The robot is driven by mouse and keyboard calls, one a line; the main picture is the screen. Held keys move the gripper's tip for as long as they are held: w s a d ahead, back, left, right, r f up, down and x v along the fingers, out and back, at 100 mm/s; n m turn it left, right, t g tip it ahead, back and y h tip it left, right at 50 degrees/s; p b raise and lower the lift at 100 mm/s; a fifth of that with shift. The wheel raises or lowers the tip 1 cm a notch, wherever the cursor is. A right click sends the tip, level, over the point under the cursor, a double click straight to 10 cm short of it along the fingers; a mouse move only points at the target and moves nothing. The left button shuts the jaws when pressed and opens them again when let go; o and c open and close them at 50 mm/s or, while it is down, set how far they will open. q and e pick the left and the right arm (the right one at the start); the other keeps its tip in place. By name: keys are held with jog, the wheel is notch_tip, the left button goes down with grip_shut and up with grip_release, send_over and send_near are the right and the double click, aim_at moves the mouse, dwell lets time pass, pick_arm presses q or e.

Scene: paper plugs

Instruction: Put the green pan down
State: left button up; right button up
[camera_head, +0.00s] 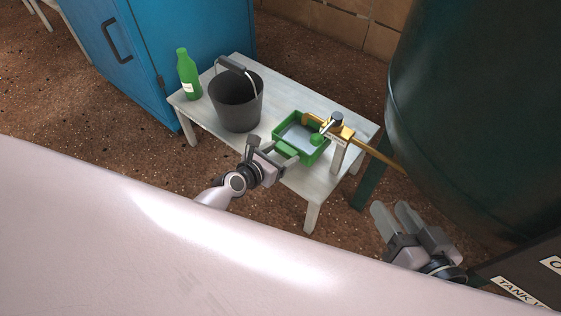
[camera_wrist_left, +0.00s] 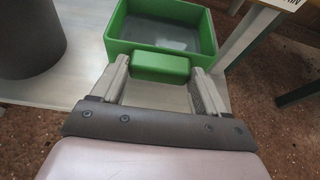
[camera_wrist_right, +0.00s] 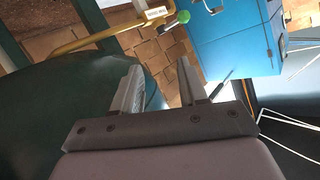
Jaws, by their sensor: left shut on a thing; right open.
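The green pan (camera_head: 312,158) is a shallow rectangular tray with a grey inside, at the right part of the pale bench (camera_head: 202,110), below the brass tap. My left gripper (camera_head: 273,153) is shut on the pan's block-like green handle; in the left wrist view the handle (camera_wrist_left: 160,67) sits between the fingers and the pan (camera_wrist_left: 150,48) extends beyond them. The pan looks level. I cannot tell whether its underside touches the bench. My right gripper (camera_head: 391,207) is open and empty, to the right of the bench and in front of the dark green tank.
A black bucket (camera_head: 236,105) and a green bottle (camera_head: 188,75) stand on the bench left of the pan. The brass tap (camera_head: 338,131) with a green knob (camera_head: 316,139) overhangs the pan's right side. The tank (camera_head: 470,110) and blue cabinet (camera_head: 170,50) flank the bench.

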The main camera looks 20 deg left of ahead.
pick_arm(q)
jog(key=shift+w+d+f+b, duration=0.1)
jog(key=shift+w+f+b, duration=0.1)
jog(key=shift+f+b, duration=0.25)
notch_tip(320, 180, down, 2)
jog(key=shift+b, duration=0.9)
jog(key=shift+f, duration=0.2)
pick_arm(e)
jog(key=shift+s+d+n+t+h, duration=0.25)
jog(key=shift+d+n+t+h, duration=0.2)
jog(key=shift+d+t, duration=0.4)
jog(key=shift+d, duration=0.15)
pick_arm(q)
jog(key=shift+f+b, duration=0.15)
jog(key=shift+b, duration=0.15)
jog(key=o, duration=0.7)
jog(key=shift+f, duration=0.15)
jog(key=o, duration=0.5)
jog(key=shift+c, duration=0.2)
